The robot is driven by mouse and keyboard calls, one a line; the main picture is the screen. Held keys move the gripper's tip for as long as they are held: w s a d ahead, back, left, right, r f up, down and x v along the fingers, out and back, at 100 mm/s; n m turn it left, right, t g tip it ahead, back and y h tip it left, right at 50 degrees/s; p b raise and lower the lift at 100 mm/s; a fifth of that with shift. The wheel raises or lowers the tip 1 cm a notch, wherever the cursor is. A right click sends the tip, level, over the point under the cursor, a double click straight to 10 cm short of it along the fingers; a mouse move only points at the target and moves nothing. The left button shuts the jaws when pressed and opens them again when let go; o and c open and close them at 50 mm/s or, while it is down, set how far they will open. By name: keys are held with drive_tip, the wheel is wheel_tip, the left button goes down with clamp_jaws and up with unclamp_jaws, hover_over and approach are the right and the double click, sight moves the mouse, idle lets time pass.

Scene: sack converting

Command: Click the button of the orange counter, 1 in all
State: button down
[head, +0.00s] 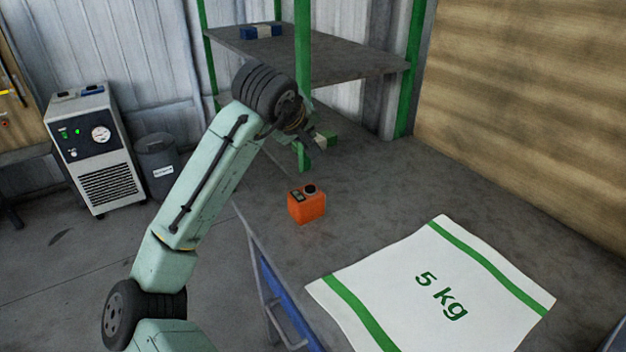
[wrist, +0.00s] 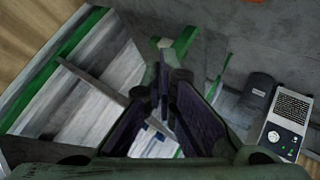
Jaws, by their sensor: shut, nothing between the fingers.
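The orange counter (head: 307,208) stands upright on the grey table in the head view. A round black button (head: 309,189) sits on its top, beside a small display (head: 296,196). In the wrist view only an orange sliver (wrist: 252,1) shows at the top edge, probably the counter. My gripper (head: 319,141) is above and behind the counter in the head view, apart from it. In the wrist view my gripper (wrist: 163,72) has its dark fingers together, with nothing held.
A sack marked 5 kg (head: 430,290) lies flat at the table's front. A green-posted shelf (head: 340,66) stands behind, with a blue-and-white item (head: 262,32). A machine (head: 95,150) and grey bin (head: 158,165) stand at left. The table right of the counter is clear.

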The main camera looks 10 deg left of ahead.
drive_tip(key=shift+a+f+g, duration=0.2)
drive_tip(key=shift+f+g, duration=0.1)
drive_tip(key=shift+f, duration=0.3)
drive_tip(key=b, duration=0.6)
hover_over(307, 188)
wheel_tip(307, 188, down, 8)
drive_tip(key=shift+r, duration=0.2)
drive_tip(key=shift+f+b, duration=0.4)
drive_tip(key=shift+f, duration=0.2)
drive_tip(key=shift+f, duration=0.1)
idle(0.4)
drive_tip(key=shift+f, duration=0.3)
